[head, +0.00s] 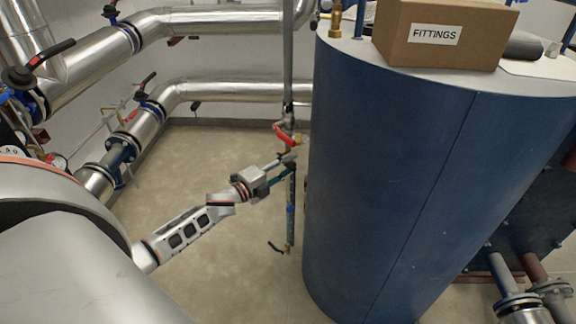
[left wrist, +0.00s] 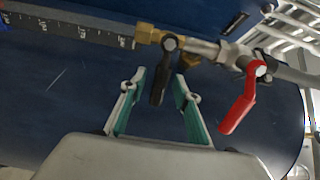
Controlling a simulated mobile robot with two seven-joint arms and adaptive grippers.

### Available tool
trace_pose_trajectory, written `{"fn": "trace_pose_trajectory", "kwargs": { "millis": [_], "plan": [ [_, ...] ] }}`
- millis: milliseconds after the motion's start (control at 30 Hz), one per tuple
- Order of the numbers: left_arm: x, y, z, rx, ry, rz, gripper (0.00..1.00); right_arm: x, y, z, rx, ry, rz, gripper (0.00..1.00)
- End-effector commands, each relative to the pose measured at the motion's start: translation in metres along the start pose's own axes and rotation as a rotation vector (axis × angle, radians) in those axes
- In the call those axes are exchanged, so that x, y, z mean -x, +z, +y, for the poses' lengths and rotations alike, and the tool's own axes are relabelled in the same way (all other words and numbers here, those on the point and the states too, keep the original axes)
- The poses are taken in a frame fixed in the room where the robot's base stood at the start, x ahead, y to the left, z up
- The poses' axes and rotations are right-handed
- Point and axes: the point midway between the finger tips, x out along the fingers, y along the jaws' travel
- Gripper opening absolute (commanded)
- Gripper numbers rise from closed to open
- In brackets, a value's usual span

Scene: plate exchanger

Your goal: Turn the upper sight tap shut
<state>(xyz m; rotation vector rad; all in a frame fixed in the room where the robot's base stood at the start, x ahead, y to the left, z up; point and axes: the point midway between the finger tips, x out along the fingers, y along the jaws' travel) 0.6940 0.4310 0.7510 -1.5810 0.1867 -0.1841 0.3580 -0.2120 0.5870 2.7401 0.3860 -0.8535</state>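The upper sight tap, with a black lever (left wrist: 158,86) and a brass body (left wrist: 147,34), sits at the end of the graduated sight gauge (left wrist: 75,30) in the left wrist view. The lever sticks out crosswise to the gauge. My left gripper (left wrist: 161,94) is open, with its teal-padded fingers on either side of the black lever; I cannot tell whether either touches it. In the head view my left gripper (head: 284,164) is at the gauge pipe beside the blue tank, and hides the tap. My right gripper is in neither view.
A red lever (left wrist: 238,112) is close beside the black one; it also shows above my gripper in the head view (head: 286,135). The blue tank (head: 400,190) stands right of the gauge. A lower black lever (head: 277,247) is near the floor. Open floor lies left.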

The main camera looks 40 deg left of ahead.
Motion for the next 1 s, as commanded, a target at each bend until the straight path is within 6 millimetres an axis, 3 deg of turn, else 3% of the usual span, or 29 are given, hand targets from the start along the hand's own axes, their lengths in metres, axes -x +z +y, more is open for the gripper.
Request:
{"fn": "trace_pose_trajectory", "kwargs": {
  "millis": [333,800,1000],
  "plan": [
    [0.013,0.000,0.001,-0.003,0.003,0.000,0.31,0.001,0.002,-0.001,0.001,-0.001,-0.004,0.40],
    [0.095,0.000,0.002,0.000,0.003,0.000,0.31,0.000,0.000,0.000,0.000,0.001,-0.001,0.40],
    [0.115,0.000,0.000,0.000,0.000,0.000,0.31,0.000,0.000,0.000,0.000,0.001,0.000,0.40]
  ]
}}
